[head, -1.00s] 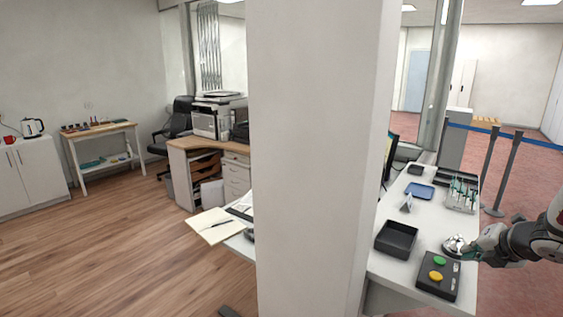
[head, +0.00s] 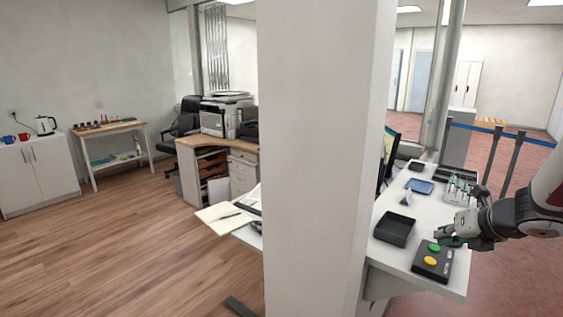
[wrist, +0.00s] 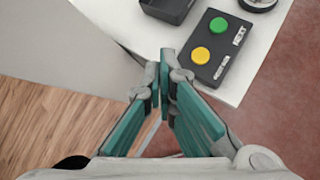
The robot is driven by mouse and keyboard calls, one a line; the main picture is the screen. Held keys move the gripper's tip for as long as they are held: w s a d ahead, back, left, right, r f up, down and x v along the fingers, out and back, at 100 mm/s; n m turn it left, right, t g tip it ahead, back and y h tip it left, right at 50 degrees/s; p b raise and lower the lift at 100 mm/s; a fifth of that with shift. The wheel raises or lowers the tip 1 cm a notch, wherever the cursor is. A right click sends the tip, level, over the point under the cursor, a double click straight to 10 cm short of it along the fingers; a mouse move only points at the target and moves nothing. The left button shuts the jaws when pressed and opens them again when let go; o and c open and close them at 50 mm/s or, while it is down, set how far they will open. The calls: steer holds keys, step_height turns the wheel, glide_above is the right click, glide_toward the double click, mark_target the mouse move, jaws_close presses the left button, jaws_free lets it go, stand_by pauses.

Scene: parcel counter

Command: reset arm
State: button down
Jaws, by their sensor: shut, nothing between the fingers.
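My gripper (head: 446,238) is at the right of the head view, above the right part of the white counter (head: 384,262). In the wrist view my gripper (wrist: 166,62) shows its two green-sided fingers meeting at the tips, shut and empty. Just beyond the fingertips lies a black button box (head: 432,261) with a green and a yellow button. The box also shows in the wrist view (wrist: 209,72), near the counter's edge, apart from the fingers.
A black tray (head: 394,229), a blue tray (head: 419,186) and a rack of small items (head: 460,190) stand on the counter. A wide pale pillar (head: 315,160) blocks the middle of the view. Open wooden floor (head: 130,240) lies at left, with belt posts (head: 513,160) at far right.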

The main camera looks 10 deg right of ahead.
steer(key=s+a+r+n+g+y, duration=0.1)
steer(key=s+a+r+n, duration=0.15)
steer(key=a+n, duration=0.5)
steer(key=s+a+r+n+g+y, duration=0.1)
steer(key=a+r+n, duration=0.2)
steer(key=a+n, duration=0.5)
steer(key=s+a+r+n+y, duration=0.1)
steer(key=s+a+r+n, duration=0.15)
steer(key=a+n, duration=0.5)
steer(key=s+a+r+n+g+h, duration=0.1)
steer(key=s+a+n, duration=0.2)
steer(key=s+n, duration=0.4)
steer(key=s+a+r+n+h, duration=0.1)
steer(key=s+a+r+n, duration=0.1)
steer(key=s+n, duration=0.5)
steer(key=shift+a+n+g+h, duration=0.35)
steer(key=shift+a+n, duration=0.45)
steer(key=shift+n, duration=1)
